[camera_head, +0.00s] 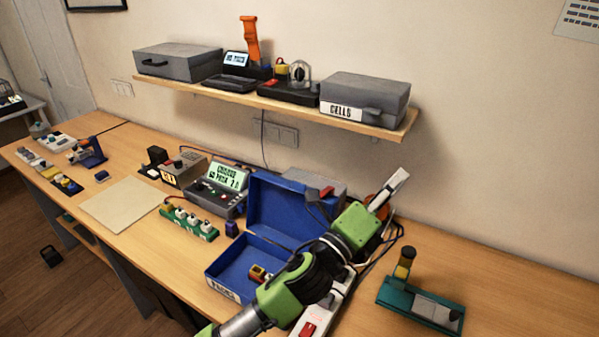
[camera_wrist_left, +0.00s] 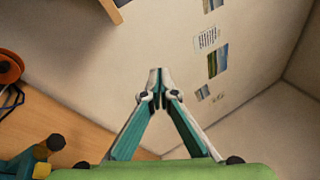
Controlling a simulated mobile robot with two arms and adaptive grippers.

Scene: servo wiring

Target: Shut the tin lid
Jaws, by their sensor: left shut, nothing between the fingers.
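The blue tin (camera_head: 220,287) stands on the desk with its lid (camera_head: 285,208) raised open at the back. A small yellow and dark item (camera_head: 260,273) shows inside the tin; my arm covers its right part. My left arm crosses in front of the tin's right side. My left gripper (camera_head: 400,176) is beyond and to the right of the lid, apart from it, pointing up towards the wall. In the left wrist view the fingertips of the left gripper (camera_wrist_left: 158,82) meet with nothing between them. My right gripper is not in view.
A grey meter (camera_head: 222,187) and a green terminal board (camera_head: 188,222) lie left of the tin. A power strip (camera_head: 308,325) and cables are on its right, then a teal fixture (camera_head: 420,305). A shelf (camera_head: 270,104) with cases hangs above.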

